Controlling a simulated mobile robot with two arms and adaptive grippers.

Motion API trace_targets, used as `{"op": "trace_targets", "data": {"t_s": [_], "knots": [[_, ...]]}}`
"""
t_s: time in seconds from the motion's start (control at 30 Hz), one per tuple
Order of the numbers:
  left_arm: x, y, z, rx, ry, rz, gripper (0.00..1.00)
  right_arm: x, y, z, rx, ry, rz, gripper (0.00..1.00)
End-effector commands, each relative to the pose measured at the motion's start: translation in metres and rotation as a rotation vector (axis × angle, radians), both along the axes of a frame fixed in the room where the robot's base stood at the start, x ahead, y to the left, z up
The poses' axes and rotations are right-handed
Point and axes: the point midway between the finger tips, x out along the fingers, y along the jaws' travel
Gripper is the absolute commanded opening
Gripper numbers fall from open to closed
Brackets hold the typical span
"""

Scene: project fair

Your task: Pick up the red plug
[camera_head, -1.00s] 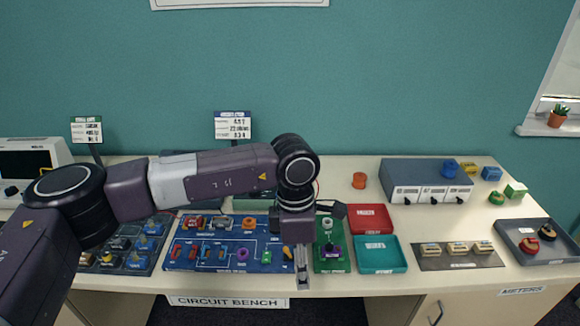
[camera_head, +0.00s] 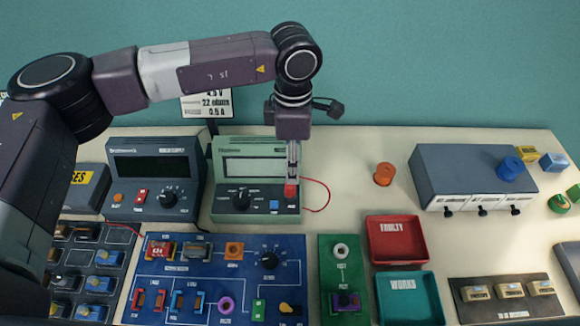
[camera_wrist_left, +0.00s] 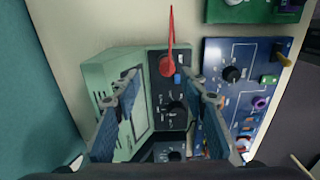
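The red plug (camera_head: 291,190) sits at the lower right corner of the green multimeter (camera_head: 226,166), with a thin red lead curving off to its right. In the left wrist view the plug (camera_wrist_left: 167,66) is a round red knob on the meter's dark panel, its lead running up. My left gripper (camera_head: 292,172) points down just above the plug in the head view. In the left wrist view my left gripper (camera_wrist_left: 164,92) has its fingers wide apart, empty, with the plug beyond the tips. I cannot tell the exact gap. My right gripper is in neither view.
A dark power supply (camera_head: 156,177) stands left of the multimeter. The blue circuit board (camera_head: 215,254) and green panel (camera_head: 346,255) lie in front. A red tray (camera_head: 397,262) and teal tray (camera_head: 407,315) sit to the right. Bare bench surrounds an orange spool (camera_head: 384,174).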

Motion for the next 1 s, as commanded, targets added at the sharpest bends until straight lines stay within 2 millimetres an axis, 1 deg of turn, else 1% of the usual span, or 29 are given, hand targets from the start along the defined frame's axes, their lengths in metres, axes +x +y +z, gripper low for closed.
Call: {"op": "trace_targets", "data": {"t_s": [0.13, 0.3, 0.37, 0.5, 0.57, 0.6, 0.7, 0.8, 1.0], "knots": [[-0.002, 0.000, -0.011, 0.002, 0.005, 0.000, 0.39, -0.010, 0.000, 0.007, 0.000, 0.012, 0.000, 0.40], [-0.002, 0.001, -0.027, 0.000, 0.003, 0.000, 0.39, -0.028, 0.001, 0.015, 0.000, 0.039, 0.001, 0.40], [-0.003, 0.002, -0.032, 0.002, 0.004, 0.000, 0.39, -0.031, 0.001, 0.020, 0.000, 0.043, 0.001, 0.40], [-0.005, 0.004, -0.047, 0.002, 0.004, 0.000, 0.39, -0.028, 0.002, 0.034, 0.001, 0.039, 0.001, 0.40], [-0.006, 0.004, -0.053, 0.002, 0.004, 0.000, 0.39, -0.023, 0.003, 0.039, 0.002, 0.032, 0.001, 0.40], [-0.006, 0.004, -0.061, 0.001, 0.005, 0.001, 0.39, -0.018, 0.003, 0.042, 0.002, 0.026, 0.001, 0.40], [-0.006, 0.004, -0.072, 0.001, 0.003, 0.001, 0.39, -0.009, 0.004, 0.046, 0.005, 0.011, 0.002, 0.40], [-0.005, 0.004, -0.077, 0.000, 0.001, 0.000, 0.39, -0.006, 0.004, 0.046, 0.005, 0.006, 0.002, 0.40], [-0.005, 0.004, -0.078, 0.000, 0.001, 0.000, 0.38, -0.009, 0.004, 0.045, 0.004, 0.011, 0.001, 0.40]]}}
